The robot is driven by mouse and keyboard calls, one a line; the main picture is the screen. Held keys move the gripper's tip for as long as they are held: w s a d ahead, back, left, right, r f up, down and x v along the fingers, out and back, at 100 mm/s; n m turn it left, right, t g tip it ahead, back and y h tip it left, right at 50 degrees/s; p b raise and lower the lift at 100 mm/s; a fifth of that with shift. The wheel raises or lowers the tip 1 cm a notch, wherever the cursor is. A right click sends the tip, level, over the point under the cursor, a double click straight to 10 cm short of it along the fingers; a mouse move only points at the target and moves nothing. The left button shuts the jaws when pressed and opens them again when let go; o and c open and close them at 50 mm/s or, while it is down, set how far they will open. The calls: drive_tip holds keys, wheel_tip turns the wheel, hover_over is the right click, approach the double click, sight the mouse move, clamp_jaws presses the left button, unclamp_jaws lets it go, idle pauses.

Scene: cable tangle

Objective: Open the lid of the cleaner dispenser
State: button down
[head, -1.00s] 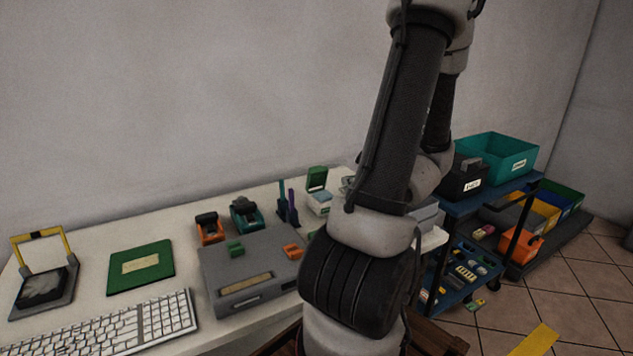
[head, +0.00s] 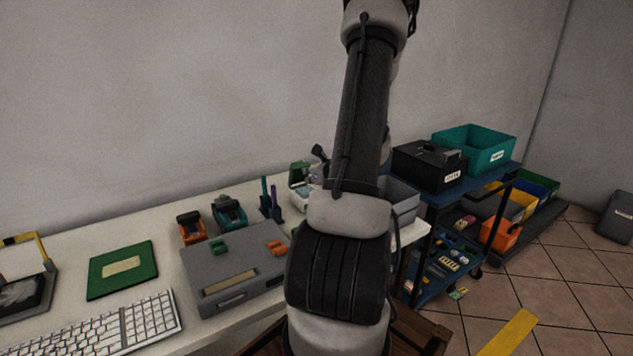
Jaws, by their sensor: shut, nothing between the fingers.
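A small white box with a green lid, which looks like the cleaner dispenser (head: 302,195), stands toward the back right of the table, partly hidden by my arm. Its green lid (head: 298,173) stands raised at the back of the box, so the dispenser looks open. My gripper (head: 318,154) shows only as a small dark part just right of the lid, left of my arm. It is shut and empty. My arm hides most of it, and I cannot tell whether it touches the lid.
Pen holder (head: 272,208), teal tape dispenser (head: 229,211) and orange one (head: 191,228) stand left of the dispenser. A grey case (head: 235,270), green book (head: 122,268) and keyboard (head: 105,328) lie in front. A blue cart (head: 440,205) with bins stands right of the table.

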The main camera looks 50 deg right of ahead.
sight(301, 164)
drive_tip(key=shift+w+r, duration=0.2)
drive_tip(key=shift+w, duration=0.1)
drive_tip(key=shift+w+r+g, duration=0.1)
drive_tip(key=shift+w+g, duration=0.05)
drive_tip(key=shift+g, duration=0.15)
drive_tip(key=shift+w+d+r, duration=0.1)
drive_tip(key=shift+w+r, duration=0.05)
idle(0.3)
drive_tip(key=shift+w+d+r+g, duration=0.15)
drive_tip(key=shift+w+r+g, duration=0.35)
drive_tip(key=shift+w+g, duration=0.4)
drive_tip(key=shift+w+d+r, duration=0.2)
drive_tip(key=shift+w+r, duration=0.05)
drive_tip(key=shift+w, duration=0.4)
drive_tip(key=shift+w+d+r, duration=0.2)
drive_tip(key=shift+w, duration=0.45)
drive_tip(key=shift+r, duration=0.15)
